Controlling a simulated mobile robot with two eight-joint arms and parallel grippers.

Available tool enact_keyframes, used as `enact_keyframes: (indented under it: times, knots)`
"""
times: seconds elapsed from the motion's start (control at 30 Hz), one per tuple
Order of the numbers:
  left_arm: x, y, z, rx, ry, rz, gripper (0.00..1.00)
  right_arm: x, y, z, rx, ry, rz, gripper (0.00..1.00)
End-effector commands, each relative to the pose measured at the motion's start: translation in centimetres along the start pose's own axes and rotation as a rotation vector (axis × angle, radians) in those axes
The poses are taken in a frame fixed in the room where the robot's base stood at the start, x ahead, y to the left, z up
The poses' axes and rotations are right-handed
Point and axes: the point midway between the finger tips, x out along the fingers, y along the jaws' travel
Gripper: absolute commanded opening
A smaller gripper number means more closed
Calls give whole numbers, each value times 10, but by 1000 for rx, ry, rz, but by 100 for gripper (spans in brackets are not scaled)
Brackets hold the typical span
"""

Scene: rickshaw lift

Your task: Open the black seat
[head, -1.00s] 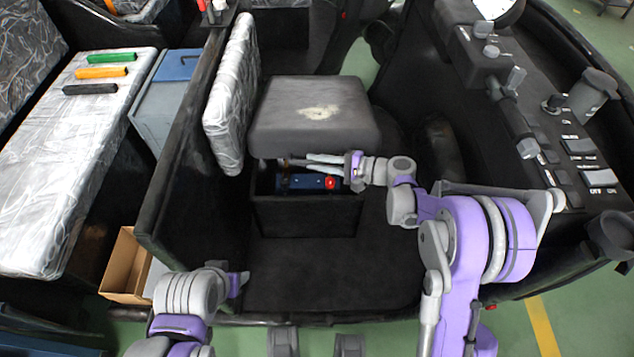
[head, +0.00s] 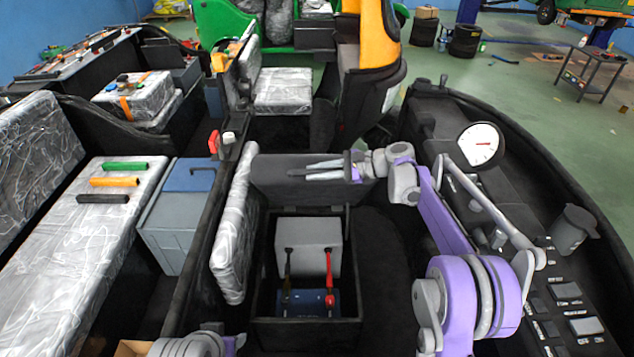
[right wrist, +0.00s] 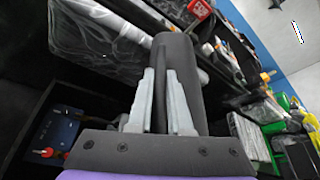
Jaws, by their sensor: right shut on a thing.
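The black seat (head: 275,185) is raised and tilted up at the back of its black box (head: 345,325), so the box stands open. My right gripper (head: 315,170) is at the seat's raised part, its fingers across it. In the right wrist view the two fingers (right wrist: 163,85) are closed on the dark seat (right wrist: 176,50). My left gripper (head: 235,343) shows only partly at the bottom edge, low and left of the box; its fingers are hidden.
Inside the box are a grey block (head: 308,240), a red-handled tool (head: 329,280) and a blue item (head: 300,302). A silver-patterned backrest (head: 232,230) stands close on the left. The dashboard (head: 560,295) with a gauge (head: 480,144) lies right.

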Motion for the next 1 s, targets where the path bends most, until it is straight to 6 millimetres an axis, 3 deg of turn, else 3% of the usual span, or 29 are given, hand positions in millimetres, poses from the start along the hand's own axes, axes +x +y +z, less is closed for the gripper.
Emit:
enact_keyframes:
  times: [0.53,0.57,0.7,1.0]
  knots:
    - [-2,0,-2,0,3,0,50,-1,-4,0,-1,5,1,0]
    - [-2,0,-2,0,3,0,50,-1,-4,0,-1,5,1,21]
    - [-2,0,-3,0,3,0,50,-1,-5,1,-1,4,1,46]
    - [-2,0,-3,0,3,0,50,-1,-5,1,-1,3,1,47]
